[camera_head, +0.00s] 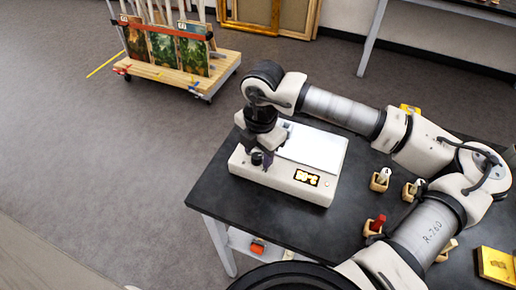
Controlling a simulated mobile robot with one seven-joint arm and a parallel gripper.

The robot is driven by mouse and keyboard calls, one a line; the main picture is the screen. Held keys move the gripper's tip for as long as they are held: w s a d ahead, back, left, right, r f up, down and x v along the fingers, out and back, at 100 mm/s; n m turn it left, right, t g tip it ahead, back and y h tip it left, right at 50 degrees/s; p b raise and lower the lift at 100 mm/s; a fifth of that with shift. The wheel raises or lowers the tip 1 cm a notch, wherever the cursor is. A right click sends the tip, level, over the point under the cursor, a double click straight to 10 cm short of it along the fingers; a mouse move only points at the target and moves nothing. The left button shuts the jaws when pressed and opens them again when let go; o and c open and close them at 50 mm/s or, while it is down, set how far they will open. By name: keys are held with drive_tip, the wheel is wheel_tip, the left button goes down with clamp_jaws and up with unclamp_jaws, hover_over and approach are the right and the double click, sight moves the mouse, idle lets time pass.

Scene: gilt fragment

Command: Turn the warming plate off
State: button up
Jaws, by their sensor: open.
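The warming plate (312,146) is a white box with a pale flat top, sitting on the black table near its left corner. Its display (306,178) on the front is lit with yellow characters, too small to read surely. A dark round knob (257,158) shows at the left of its front. My gripper (266,160) points down over the left end of the plate, right at or just beside the knob. It is open; the fingers are small and dark, and I cannot tell whether they touch the knob.
Small wooden blocks with items, one red (375,224), others (380,180) near my arm, stand on the table (262,215). A wooden cart (180,72) with paintings stands on the floor behind. The table's left edge is close.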

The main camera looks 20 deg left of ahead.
drive_tip(key=shift+c, duration=0.5)
drive_tip(key=c, duration=0.9)
